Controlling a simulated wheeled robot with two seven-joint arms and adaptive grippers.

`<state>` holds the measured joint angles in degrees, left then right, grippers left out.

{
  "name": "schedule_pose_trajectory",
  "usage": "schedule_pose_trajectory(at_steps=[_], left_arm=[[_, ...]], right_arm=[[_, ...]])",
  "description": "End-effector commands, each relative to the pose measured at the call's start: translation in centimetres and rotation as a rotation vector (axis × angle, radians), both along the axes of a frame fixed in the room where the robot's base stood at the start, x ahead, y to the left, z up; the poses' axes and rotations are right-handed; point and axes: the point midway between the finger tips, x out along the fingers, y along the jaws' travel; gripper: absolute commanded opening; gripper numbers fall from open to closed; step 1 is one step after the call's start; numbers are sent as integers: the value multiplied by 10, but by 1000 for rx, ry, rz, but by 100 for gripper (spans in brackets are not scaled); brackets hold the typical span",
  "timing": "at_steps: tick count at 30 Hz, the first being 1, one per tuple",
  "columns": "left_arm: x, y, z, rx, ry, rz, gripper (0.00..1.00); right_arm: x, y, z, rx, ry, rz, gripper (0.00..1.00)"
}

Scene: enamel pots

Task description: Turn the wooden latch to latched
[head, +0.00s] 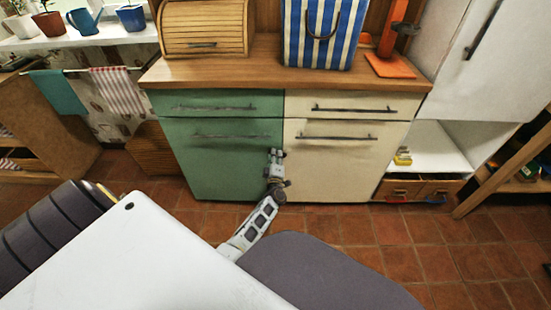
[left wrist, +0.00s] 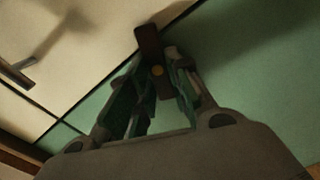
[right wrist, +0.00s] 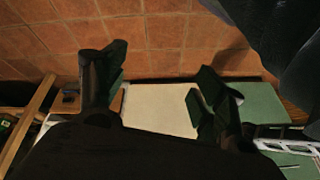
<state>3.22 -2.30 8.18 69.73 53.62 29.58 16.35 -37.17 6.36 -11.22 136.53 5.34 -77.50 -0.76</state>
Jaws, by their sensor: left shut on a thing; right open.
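The wooden latch (left wrist: 147,42) is a dark brown bar with a brass screw, seen in the left wrist view. It lies at a slant across the seam between the green door (head: 215,165) and the cream door (head: 335,165). My left gripper (left wrist: 157,62) is shut on the latch, one finger on each side of it. In the head view my left gripper (head: 276,156) is at the seam and hides the latch. My right gripper (right wrist: 160,85) is open and empty in the right wrist view; it is not visible in the head view.
Bar handles (head: 345,138) sit on the doors and drawers near the left gripper. The wooden counter (head: 265,72) above holds a bread box (head: 205,28), a striped bag (head: 322,35) and an orange stand (head: 390,65). Tiled floor (head: 400,250) lies open in front.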

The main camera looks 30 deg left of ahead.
Motion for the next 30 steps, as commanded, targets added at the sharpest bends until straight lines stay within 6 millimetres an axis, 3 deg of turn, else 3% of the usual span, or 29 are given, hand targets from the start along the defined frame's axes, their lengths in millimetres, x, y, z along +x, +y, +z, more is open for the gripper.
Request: schedule_pose_trajectory(at_steps=[18,30], left_arm=[[-1,1,-5,-309,-187,2,0],[-1,1,-4,-327,-199,2,0]], right_arm=[[3,8,-39,49,-46,-4,70],[5,10,-38,58,-55,-9,70]])
